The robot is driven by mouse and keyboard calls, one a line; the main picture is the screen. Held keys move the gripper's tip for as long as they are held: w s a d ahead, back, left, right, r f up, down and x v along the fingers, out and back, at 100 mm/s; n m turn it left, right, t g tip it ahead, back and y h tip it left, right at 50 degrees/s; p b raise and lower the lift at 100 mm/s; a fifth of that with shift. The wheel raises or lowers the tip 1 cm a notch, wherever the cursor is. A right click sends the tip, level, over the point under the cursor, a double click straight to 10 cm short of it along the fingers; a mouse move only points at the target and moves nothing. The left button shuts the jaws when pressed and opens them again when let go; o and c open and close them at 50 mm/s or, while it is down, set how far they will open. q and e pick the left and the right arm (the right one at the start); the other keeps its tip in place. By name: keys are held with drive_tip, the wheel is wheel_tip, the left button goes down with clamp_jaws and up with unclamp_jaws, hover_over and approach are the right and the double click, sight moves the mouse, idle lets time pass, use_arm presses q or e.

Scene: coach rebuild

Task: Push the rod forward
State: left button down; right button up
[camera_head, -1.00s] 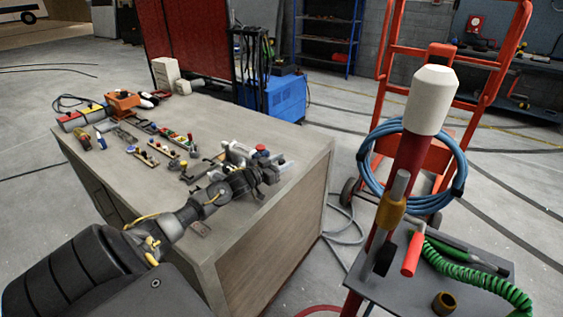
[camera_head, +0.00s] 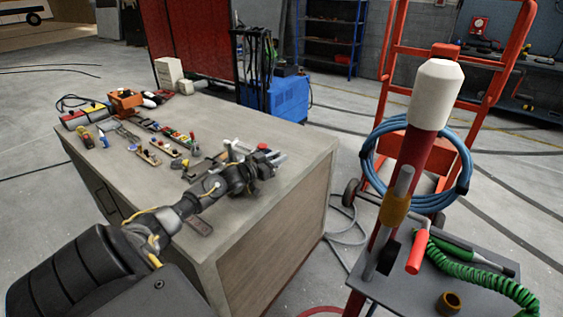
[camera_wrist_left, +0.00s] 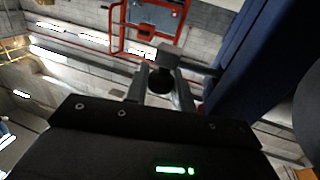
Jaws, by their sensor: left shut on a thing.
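My left gripper (camera_head: 262,165) reaches over the table to a grey metal device (camera_head: 277,158) near its right edge. In the left wrist view, the fingers of my left gripper (camera_wrist_left: 160,88) are closed around a dark rounded piece (camera_wrist_left: 160,80), with a grey block (camera_wrist_left: 168,56) just beyond it. This held piece seems to be the rod's end. In the head view the gripper hides most of the rod, so its tilt cannot be told. A small red knob (camera_head: 263,147) shows just behind the fingers. My right gripper is in neither view.
The wooden table (camera_head: 285,200) carries several small tools and switches at its left. An orange piece (camera_head: 125,100) stands at the back left. A red post with a white cap (camera_head: 437,95) and a dark side tray (camera_head: 400,290) stand at the right. A red hand truck (camera_head: 440,150) is behind.

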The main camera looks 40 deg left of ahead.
use_arm(q)
drive_tip(key=c, duration=1.2)
unclamp_jaws()
drive_tip(key=shift+a, duration=0.35)
drive_tip(key=shift+d+r, duration=0.1)
